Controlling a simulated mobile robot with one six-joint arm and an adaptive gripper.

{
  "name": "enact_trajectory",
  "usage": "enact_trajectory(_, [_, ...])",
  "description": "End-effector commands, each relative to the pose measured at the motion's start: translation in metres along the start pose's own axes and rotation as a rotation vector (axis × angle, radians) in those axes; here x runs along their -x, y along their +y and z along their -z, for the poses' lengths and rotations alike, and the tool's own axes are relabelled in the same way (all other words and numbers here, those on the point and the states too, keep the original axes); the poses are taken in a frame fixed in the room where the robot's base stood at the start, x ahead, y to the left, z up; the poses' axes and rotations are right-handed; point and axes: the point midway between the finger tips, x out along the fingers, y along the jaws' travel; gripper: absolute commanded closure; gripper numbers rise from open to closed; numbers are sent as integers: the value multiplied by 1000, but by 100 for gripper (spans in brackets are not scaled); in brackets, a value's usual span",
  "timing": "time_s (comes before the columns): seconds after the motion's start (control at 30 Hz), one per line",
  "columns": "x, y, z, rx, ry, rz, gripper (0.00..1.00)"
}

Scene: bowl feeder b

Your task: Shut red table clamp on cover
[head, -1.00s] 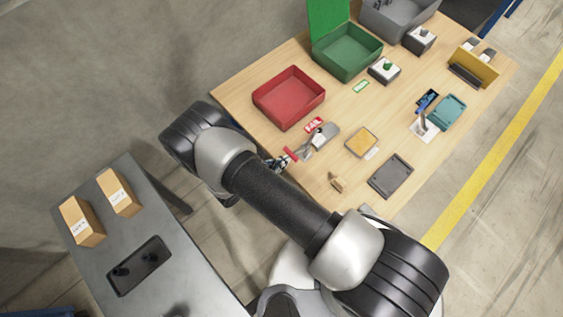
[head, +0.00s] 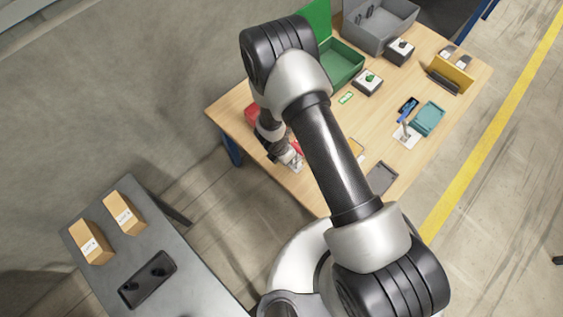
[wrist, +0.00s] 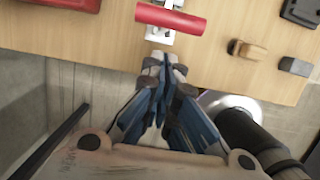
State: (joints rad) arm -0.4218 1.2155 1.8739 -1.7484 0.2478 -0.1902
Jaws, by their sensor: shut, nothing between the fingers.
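The table clamp shows at the table's near edge in the wrist view, with its red handle (wrist: 169,19) lying crosswise in the picture over a pale metal base (wrist: 160,37). In the head view, a small red part (head: 297,147) beside my wrist may be this handle, but my arm hides most of the clamp. My gripper (wrist: 163,62) is shut and empty, its tips just below the handle in the wrist picture; I see no contact. In the head view my gripper (head: 290,157) is at the table edge. The cover cannot be made out, nor whether the clamp is closed.
The red bin (wrist: 72,4) is left of the clamp in the wrist view. A small wooden block (wrist: 247,50) and a grey block (wrist: 294,66) lie to the right. In the head view the green bin (head: 345,65) stands behind my arm. A dark side table (head: 190,263) stands at left.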

Motion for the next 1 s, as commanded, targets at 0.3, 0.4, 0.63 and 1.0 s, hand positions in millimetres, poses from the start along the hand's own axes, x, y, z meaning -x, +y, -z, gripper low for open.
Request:
enact_trajectory(0.3, [3, 0, -23, 2, -10, 1, 100])
enact_trajectory(0.4, [3, 0, -27, 1, -10, 1, 100])
enact_trajectory(0.63, [4, 0, -31, 2, -10, 1, 100])
enact_trajectory(1.0, [4, 0, -31, 3, -11, 2, 100])
